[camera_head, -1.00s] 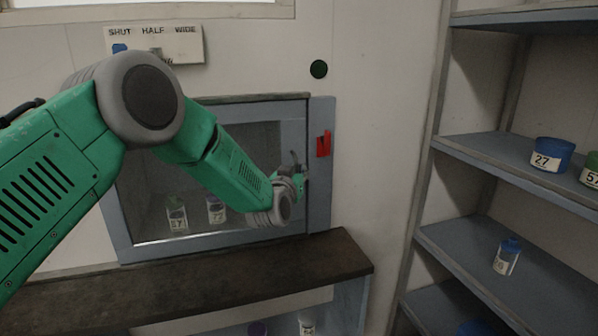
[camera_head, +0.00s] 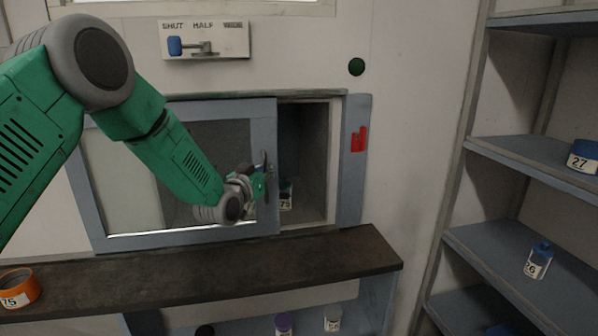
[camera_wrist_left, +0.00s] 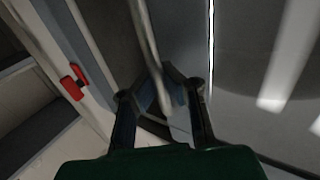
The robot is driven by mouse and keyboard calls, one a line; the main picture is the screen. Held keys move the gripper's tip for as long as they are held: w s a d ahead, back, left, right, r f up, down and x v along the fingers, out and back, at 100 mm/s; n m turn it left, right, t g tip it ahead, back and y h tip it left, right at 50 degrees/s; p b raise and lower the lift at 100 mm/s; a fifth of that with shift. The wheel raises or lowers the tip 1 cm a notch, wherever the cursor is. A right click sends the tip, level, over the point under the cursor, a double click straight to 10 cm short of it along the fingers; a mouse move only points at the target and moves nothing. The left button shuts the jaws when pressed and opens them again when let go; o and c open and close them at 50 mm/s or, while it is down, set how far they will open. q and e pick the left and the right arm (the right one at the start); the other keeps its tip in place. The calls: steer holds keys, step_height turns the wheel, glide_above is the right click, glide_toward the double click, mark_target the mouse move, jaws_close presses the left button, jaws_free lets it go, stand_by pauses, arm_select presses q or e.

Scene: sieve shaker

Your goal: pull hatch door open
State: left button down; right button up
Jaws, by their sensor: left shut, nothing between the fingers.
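The hatch door (camera_head: 262,125) is a sliding glazed panel in a blue-grey frame. It stands partly open, with a gap (camera_head: 308,150) at its right side. Its upright metal handle (camera_head: 265,163) is on the right part of the frame. My left gripper (camera_head: 264,183) is at the handle, shut with nothing held. In the left wrist view the fingers (camera_wrist_left: 162,80) come together close to the handle bar (camera_wrist_left: 148,55); whether they touch it is unclear. My right gripper is not in view.
A labelled bottle (camera_head: 286,194) stands inside the opening. A red catch (camera_head: 358,139) is on the right jamb. A dark ledge (camera_head: 330,254) runs below, with an orange tub (camera_head: 17,288) at left. A lever panel (camera_head: 233,38) hangs above. Shelves (camera_head: 510,262) stand at right.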

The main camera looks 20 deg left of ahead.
arm_select(q)
steer(key=s+a+p, duration=0.1)
steer(key=s+a, duration=0.7)
steer(key=a, duration=0.3)
steer(key=s+a+p, duration=0.2)
steer(key=s+a, duration=0.6)
steer(key=a, duration=0.4)
steer(key=shift+f, duration=0.35)
steer(key=c, duration=2.3)
jaws_free()
steer(key=o, duration=0.7)
steer(key=shift+a+r, duration=0.1)
steer(key=shift+r, duration=0.1)
steer(key=s, duration=1.2)
